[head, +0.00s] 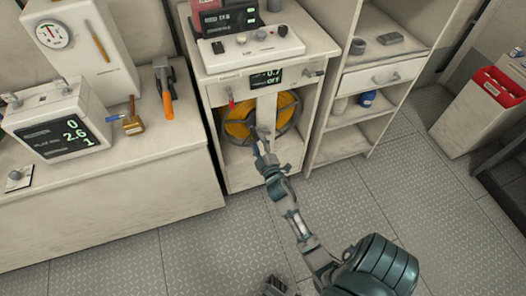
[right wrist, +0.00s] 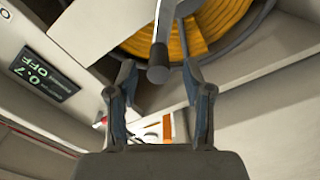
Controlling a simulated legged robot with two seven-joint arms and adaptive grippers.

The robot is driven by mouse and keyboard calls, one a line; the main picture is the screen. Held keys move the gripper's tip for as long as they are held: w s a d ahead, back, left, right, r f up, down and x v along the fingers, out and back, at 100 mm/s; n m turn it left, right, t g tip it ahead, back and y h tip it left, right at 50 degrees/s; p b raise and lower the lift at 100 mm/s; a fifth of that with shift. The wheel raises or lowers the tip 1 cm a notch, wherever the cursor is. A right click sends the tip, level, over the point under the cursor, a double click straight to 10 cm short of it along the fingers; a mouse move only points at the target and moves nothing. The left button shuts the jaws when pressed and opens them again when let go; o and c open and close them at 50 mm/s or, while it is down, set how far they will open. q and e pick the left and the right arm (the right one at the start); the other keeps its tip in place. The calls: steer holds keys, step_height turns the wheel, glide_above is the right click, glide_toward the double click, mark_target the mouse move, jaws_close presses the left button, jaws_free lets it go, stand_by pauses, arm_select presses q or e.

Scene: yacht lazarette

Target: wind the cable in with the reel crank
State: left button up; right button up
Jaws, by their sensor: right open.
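The cable reel (head: 288,112), wound with yellow cable, sits in the open bay of the middle cabinet. In the right wrist view its yellow cable (right wrist: 190,35) fills the top. The crank handle (right wrist: 158,73), a dark rounded grip, points toward the camera. My right gripper (head: 262,134) reaches into the bay front; in the right wrist view its open fingers (right wrist: 159,75) stand on either side of the handle, with gaps showing. The gripper partly hides the crank in the head view. A part of what seems to be my left gripper (head: 277,288) shows at the bottom edge, its fingers unclear.
A display (head: 266,77) above the reel reads 0.7 and off; a red lever (head: 231,102) is beside it. A post (head: 266,108) stands before the reel. Shelves (head: 345,115) stand right, a bench (head: 110,190) left. The floor (head: 150,255) in front is clear.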

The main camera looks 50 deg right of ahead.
steer(key=v, duration=0.5)
steer(key=shift+s, duration=0.25)
